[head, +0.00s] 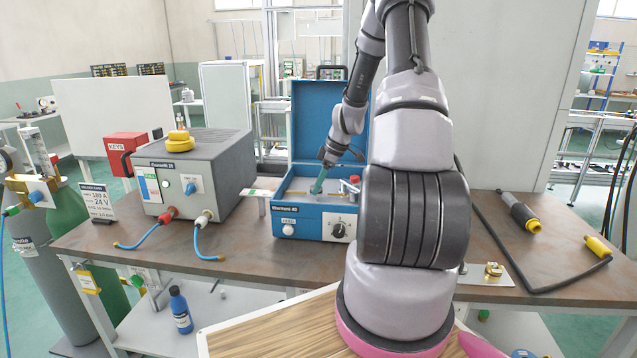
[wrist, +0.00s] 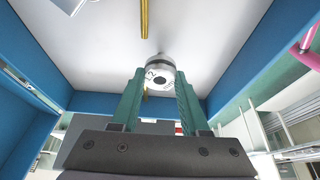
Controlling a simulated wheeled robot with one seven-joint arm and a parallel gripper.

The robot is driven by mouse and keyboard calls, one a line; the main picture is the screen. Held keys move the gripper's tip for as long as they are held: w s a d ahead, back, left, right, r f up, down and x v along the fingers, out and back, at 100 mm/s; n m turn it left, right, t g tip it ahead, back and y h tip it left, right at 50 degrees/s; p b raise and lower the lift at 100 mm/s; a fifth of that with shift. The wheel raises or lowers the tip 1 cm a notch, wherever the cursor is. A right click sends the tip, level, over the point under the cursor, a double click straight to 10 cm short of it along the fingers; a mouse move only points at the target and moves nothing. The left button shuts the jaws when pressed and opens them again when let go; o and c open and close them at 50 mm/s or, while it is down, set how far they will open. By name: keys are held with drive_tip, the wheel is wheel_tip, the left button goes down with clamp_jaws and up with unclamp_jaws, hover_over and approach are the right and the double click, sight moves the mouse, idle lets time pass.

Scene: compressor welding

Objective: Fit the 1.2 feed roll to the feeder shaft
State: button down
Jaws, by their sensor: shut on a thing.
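The blue wire feeder (head: 312,222) stands on the bench with its lid (head: 310,120) raised. My gripper (head: 317,187) reaches down inside the open feeder. In the wrist view the green fingers (wrist: 161,95) are shut on a silver feed roll (wrist: 160,68), held at the fingertips. Its face carries a partly hidden marking ending in 2 and a dark centre hole. The feeder's pale inner panel (wrist: 200,40) lies beyond the roll. I cannot make out the feeder shaft or whether the roll touches anything. In the head view the roll is hidden.
Blue feeder walls (wrist: 240,70) flank the gripper closely. Left of the feeder stands a grey power source (head: 190,175); a torch (head: 520,212) and cable lie right. Bench between torch and feeder is partly hidden by my arm.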

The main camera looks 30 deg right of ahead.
drive_tip(key=shift+f, duration=1.05)
drive_tip(key=shift+c, duration=1.6)
unclamp_jaws()
drive_tip(key=v, duration=1)
drive_tip(key=shift+r, duration=0.35)
drive_tip(key=shift+d, duration=0.1)
